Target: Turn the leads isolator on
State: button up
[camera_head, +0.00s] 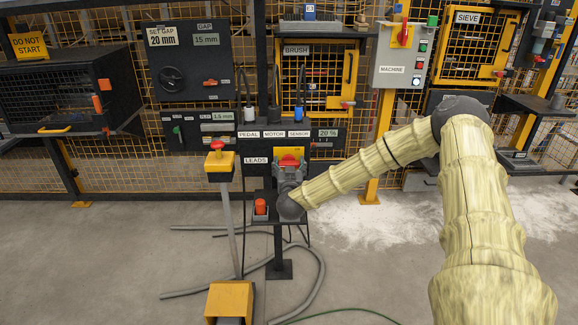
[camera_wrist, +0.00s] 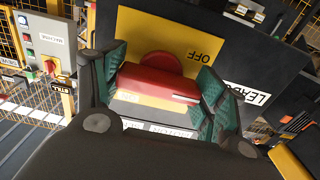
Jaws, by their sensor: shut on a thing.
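The leads isolator has a red rotary handle (camera_head: 289,161) on a yellow plate (camera_head: 296,151), right of the "LEADS" label (camera_head: 256,160) in the head view. In the wrist view the red handle (camera_wrist: 158,86) lies between the green pads of my gripper (camera_wrist: 162,90), which is shut on it. The handle's bar runs across the picture, tilted slightly, with a white mark near its right end. The yellow plate (camera_wrist: 150,32) shows "OFF" upside down above right of the handle. My gripper covers the isolator's lower part in the head view.
A red-capped item (camera_head: 260,207) sits on the small shelf just left of my gripper. A red mushroom button on a yellow box (camera_head: 219,160) stands on a post further left. Cables hang above the panel. Grey hoses lie on the floor; open floor is at front left.

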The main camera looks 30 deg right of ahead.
jog(key=shift+m, duration=0.3)
jog(key=m, duration=0.3)
jog(key=shift+m+b, duration=0.3)
jog(key=shift+b, duration=0.1)
jog(key=m+b, duration=0.1)
jog(key=m, duration=0.3)
jog(key=shift+m+b, duration=0.35)
jog(key=shift+m, duration=0.05)
jog(key=m+b, duration=0.2)
jog(key=m, duration=0.2)
jog(key=shift+f, duration=0.15)
jog(key=shift+m+b, duration=1.55)
jog(key=shift+m, duration=0.85)
jog(key=shift+d, duration=0.1)
jog(key=o, duration=1)
